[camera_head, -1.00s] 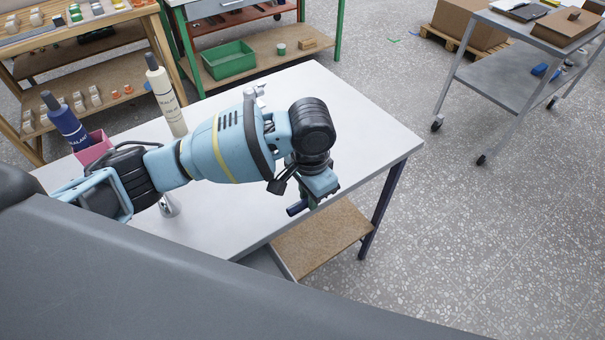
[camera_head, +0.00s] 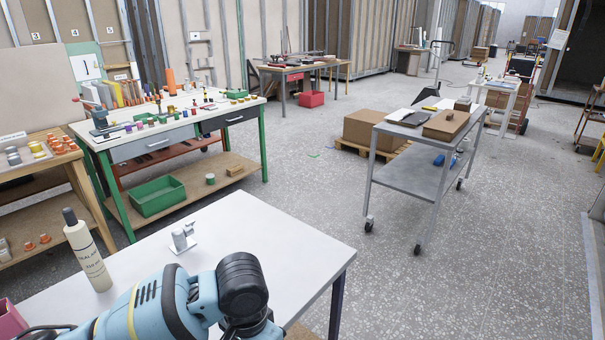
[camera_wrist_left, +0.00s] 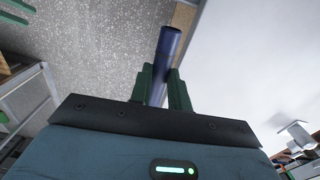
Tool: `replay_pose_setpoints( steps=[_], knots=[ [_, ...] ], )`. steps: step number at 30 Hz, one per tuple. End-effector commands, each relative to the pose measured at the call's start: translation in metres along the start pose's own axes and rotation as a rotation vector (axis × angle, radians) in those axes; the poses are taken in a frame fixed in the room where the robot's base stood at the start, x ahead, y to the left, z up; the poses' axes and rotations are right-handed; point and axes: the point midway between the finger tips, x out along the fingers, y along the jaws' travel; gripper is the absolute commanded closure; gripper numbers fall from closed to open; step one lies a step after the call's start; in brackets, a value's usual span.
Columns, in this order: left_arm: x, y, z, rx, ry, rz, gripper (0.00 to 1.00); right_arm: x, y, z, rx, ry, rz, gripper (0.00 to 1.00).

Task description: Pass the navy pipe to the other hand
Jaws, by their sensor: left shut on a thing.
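The navy pipe (camera_wrist_left: 167,45) shows in the left wrist view as a dark blue tube, its open end pointing away from the camera. My left gripper (camera_wrist_left: 164,80) is shut on it, with a green finger on each side. The far end sticks out past the fingertips; the rest is hidden between the fingers and behind the gripper body. In the head view only part of my left arm shows at the bottom, and the left gripper and the pipe are out of the picture. My right gripper is in neither view.
The white table (camera_head: 250,238) holds a small metal fixture (camera_head: 183,238), a cream sealant bottle (camera_head: 88,252) and a pink container (camera_head: 10,318). A green-legged workbench (camera_head: 190,125) stands behind it. A grey cart (camera_head: 415,172) stands to the right, with open speckled floor around it.

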Motion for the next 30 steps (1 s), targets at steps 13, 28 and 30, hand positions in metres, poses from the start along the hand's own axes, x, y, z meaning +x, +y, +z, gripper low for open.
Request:
replay_pose_setpoints(
  steps=[13, 28, 30],
  knots=[
    [-0.051, -0.069, 0.060, -0.483, 0.000, 0.003, 1.00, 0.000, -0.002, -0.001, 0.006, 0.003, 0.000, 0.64],
    [-0.066, -0.083, 0.077, -0.616, 0.002, -0.003, 1.00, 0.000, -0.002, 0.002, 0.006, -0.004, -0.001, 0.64],
    [-0.065, -0.083, 0.077, -0.616, 0.003, -0.003, 1.00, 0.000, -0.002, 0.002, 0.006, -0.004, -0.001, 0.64]
  ],
)
